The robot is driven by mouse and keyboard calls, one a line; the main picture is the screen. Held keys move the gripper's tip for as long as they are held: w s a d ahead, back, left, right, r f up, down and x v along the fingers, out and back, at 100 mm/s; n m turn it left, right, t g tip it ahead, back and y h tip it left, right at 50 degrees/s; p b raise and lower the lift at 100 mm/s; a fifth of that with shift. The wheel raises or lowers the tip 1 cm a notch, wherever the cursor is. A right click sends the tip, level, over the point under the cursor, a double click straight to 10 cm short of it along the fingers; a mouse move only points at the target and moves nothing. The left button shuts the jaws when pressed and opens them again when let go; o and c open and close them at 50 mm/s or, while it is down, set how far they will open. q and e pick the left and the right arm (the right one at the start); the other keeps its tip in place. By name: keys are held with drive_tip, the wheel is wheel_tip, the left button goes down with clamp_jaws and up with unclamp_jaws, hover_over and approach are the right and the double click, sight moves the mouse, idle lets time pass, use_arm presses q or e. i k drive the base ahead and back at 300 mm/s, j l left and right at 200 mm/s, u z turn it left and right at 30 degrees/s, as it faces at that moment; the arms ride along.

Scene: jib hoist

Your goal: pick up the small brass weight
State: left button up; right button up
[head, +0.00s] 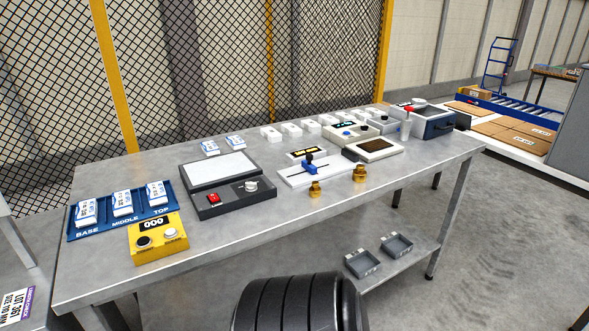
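Two brass weights stand upright near the front edge of the steel table (240,240), right of its middle. The left brass weight (315,190) is nearer to me and looks slightly slimmer. The right brass weight (359,174) stands a little farther back, apart from the first. They are close in size, so I cannot tell surely which is the small one. Neither of my grippers is in the head view.
Behind the weights are a white slide gauge with a blue slider (310,170) and a scale with a brown plate (378,145). A dark tray device with a red switch (220,184) and a yellow counter box (158,238) stand left. Small grey trays (363,264) sit on the lower shelf.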

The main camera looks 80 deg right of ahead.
sight(315, 190)
drive_tip(key=z, duration=2.8)
